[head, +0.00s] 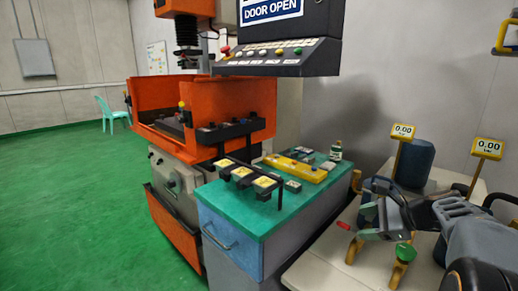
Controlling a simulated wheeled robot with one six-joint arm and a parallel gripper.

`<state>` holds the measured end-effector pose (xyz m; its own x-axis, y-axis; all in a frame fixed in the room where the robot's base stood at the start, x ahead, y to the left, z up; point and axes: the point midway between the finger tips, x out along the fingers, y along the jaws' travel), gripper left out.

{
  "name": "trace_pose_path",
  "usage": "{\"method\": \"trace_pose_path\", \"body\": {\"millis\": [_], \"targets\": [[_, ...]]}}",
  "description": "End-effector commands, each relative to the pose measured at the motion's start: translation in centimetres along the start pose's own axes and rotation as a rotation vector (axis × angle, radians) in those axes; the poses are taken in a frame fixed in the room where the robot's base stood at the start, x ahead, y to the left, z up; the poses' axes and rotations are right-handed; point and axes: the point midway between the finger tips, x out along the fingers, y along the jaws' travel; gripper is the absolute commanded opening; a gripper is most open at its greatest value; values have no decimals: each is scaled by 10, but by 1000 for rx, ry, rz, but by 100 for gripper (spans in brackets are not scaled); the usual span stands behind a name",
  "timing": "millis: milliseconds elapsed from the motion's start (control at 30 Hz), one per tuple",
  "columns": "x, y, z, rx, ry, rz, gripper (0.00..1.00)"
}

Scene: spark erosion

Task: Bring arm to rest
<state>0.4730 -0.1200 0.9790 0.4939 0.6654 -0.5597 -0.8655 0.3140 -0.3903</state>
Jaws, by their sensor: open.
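My gripper (376,258) is at the lower right, at the end of my grey and black arm. It is open, its yellow-tipped fingers apart, and I see nothing between them. It is over or in front of a pale bench (325,262), to the right of the green-topped cabinet (262,222). How high it is above the bench I cannot tell. Part of the arm is cut off by the right and bottom edges.
On the cabinet are yellow-square holders (241,172), a yellow tool (296,168) and a bottle (336,151). Two 0.00 displays (403,131) (487,148) stand near my arm.

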Motion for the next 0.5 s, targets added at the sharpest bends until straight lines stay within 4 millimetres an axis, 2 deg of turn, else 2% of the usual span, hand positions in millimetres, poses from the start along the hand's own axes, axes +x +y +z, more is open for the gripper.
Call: {"method": "trace_pose_path", "body": {"millis": [33, 100, 200, 300, 400, 500], "targets": [[0, 14, 39, -132, 62, 77, 65], [6, 44, 70, -355, 160, 199, 65], [3, 89, 101, -719, 278, 382, 65], [-7, 122, 118, -1056, 355, 535, 65], [-17, 144, 126, -1335, 400, 654, 65], [-24, 156, 130, -1540, 425, 737, 65]]}}
